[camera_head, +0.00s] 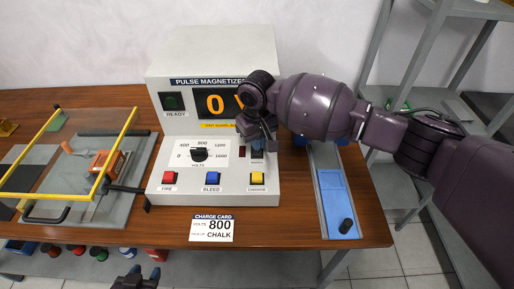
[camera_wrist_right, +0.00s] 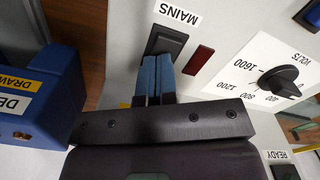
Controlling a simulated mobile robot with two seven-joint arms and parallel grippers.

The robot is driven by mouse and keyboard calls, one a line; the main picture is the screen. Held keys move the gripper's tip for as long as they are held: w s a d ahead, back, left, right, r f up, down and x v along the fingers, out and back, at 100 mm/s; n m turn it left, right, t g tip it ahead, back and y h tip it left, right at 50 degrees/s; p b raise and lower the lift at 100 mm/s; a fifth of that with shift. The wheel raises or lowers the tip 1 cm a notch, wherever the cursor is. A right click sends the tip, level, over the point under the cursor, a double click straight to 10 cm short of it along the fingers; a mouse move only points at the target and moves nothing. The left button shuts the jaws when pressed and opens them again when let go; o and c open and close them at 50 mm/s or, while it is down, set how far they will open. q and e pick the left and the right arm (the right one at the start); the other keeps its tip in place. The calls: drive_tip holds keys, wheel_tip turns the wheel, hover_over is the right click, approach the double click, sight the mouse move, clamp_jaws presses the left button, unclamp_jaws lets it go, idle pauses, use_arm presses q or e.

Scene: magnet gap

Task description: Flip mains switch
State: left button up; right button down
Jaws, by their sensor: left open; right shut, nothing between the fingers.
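The mains switch (camera_wrist_right: 167,42) is a black rocker in a dark frame under a MAINS label (camera_wrist_right: 177,14) in the right wrist view. My right gripper (camera_wrist_right: 157,62) is shut and empty, its blue fingertips right at the switch and covering part of it. I cannot tell whether they touch. The dark red lamp (camera_wrist_right: 199,60) beside the switch looks unlit. My left gripper (camera_head: 137,277) is open and empty at the bottom edge.
The panel has a volts knob (camera_head: 199,154) and red (camera_head: 169,177), blue (camera_head: 212,178) and yellow (camera_head: 257,178) buttons. The display (camera_head: 216,104) shows 0. A charge card (camera_head: 212,228) reads 800. A clear-guarded fixture (camera_head: 75,150) stands left, a blue slide (camera_head: 338,200) right.

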drive_tip(key=shift+r+p, duration=1.1)
drive_tip(key=shift+r, duration=0.6)
use_arm(q)
drive_tip(key=shift+t, duration=0.4)
drive_tip(key=shift+w+r+p, duration=0.3)
drive_tip(key=shift+r+p, duration=0.2)
drive_tip(key=shift+r, duration=0.75)
drive_tip(key=shift+w+r+p, duration=0.25)
drive_tip(key=shift+r+p, duration=0.25)
drive_tip(key=shift+r, duration=0.75)
drive_tip(key=shift+w+r+p, duration=0.3)
drive_tip(key=shift+r+p, duration=0.2)
drive_tip(key=shift+r, duration=0.75)
use_arm(e)
drive_tip(key=shift+r, duration=1.7)
